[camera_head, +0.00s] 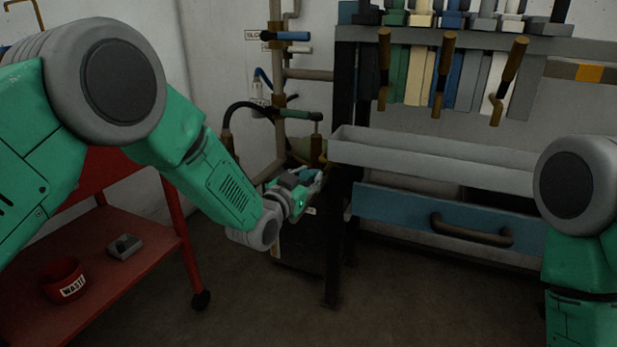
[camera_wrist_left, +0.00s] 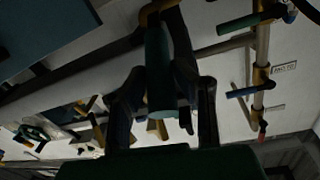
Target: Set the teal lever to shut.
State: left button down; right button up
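In the left wrist view the teal lever (camera_wrist_left: 160,65) is a rounded bar between the fingers of my left gripper (camera_wrist_left: 162,60). Its far end meets a brass-coloured fitting (camera_wrist_left: 158,9). A dark finger lies close along each side of it, and the gripper looks shut on it. In the head view my left gripper (camera_head: 302,187) is low beside the dark post of the rack, and its fingers hide most of the lever. My right arm shows at the right edge, but its gripper is out of view.
A green lever (camera_head: 298,114) and a blue lever (camera_head: 292,36) sit on the wall pipe (camera_head: 277,85). A grey tray (camera_head: 430,155) and blue drawer (camera_head: 432,215) stand to the right. A red cart (camera_head: 110,260) with a waste bin (camera_head: 62,281) stands left.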

pick_arm(q)
jog(key=shift+r+p, duration=0.25)
jog(key=shift+p, duration=0.25)
jog(key=w+r+g+p, duration=0.1)
jog(key=p, duration=0.2)
jog(key=r+g+y+p, duration=0.1)
jog(key=g+p, duration=0.1)
jog(key=p, duration=0.2)
jog(key=w+d+r+g+y+p, duration=0.1)
jog(key=r+p, duration=0.1)
jog(key=p, duration=0.1)
jog(key=shift+w+g, duration=0.35)
jog(key=shift+g, duration=0.05)
jog(key=shift+w+d+r+g+y+p, duration=0.15)
jog(key=shift+w+g+p, duration=0.25)
jog(key=shift+p, duration=0.2)
jog(key=shift+w+r+g+y+p, duration=0.15)
jog(key=shift+w+g+p, duration=0.1)
jog(key=shift+g+p, duration=0.3)
jog(key=shift+f, duration=0.1)
